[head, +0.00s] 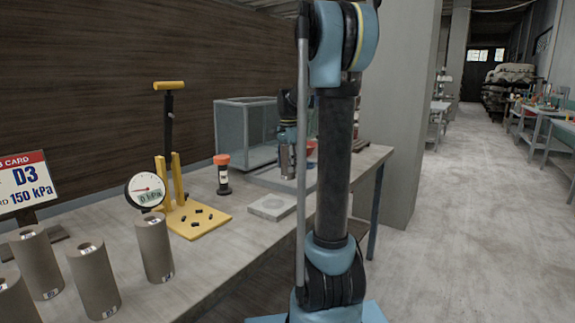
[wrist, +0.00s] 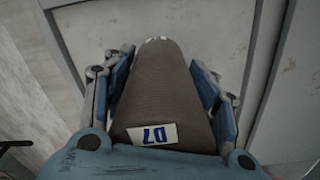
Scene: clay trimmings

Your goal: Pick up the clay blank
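My gripper (wrist: 162,78) has its blue finger pads against both sides of a grey-brown clay blank (wrist: 158,100) with a white label reading D7. In the head view my gripper (head: 287,140) is partly hidden by my own arm, over the far part of the bench. The blank's lower part (head: 287,164) shows below it, above a pale tray (head: 262,180). Whether its base touches the tray is hard to tell. Several similar blanks (head: 93,280) stand upright at the near left of the bench (head: 225,255).
A yellow-based hand pump (head: 205,222) with a gauge (head: 145,190) stands mid-bench. A D3 150 kPa card (head: 22,185) is at left. The right-hand floor (head: 470,230) is open.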

